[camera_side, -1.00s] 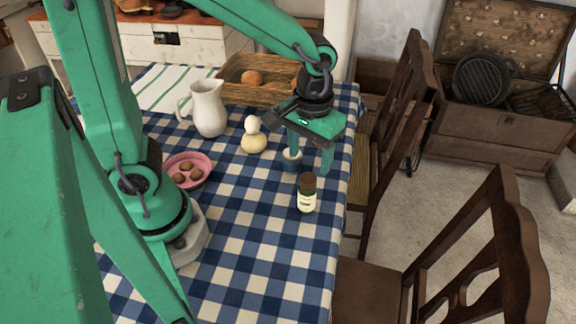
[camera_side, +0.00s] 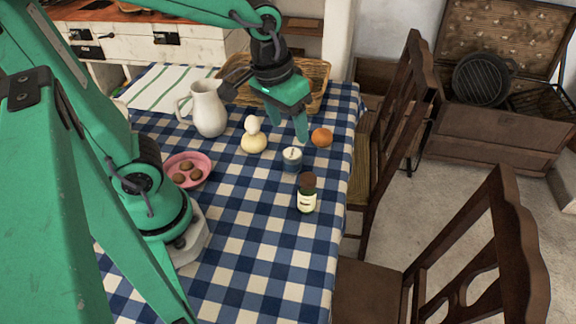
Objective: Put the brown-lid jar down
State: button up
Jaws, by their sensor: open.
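The brown-lid jar (camera_side: 307,195) stands upright on the blue-and-white checked tablecloth (camera_side: 245,240), near the table's right edge. It has a dark brown lid, a dark green body and a pale label. My gripper (camera_side: 292,118) is open and empty above the cloth, behind the jar and clear of it.
A small blue pot with a pale top (camera_side: 292,160) stands just behind the jar. An orange fruit (camera_side: 321,137), an egg-topped yellow cup (camera_side: 253,142), a white pitcher (camera_side: 208,108), a pink bowl (camera_side: 205,163) and a wicker basket (camera_side: 318,85) are nearby. The front cloth is clear.

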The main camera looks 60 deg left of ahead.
jog(key=s+a+r+m+t, duration=0.2)
jog(key=s+a+r+t, duration=0.1)
jog(key=s+a+r, duration=0.1)
jog(key=shift+s+a+r, duration=0.3)
jog(key=shift+s+a, duration=0.1)
jog(key=shift+s, duration=0.1)
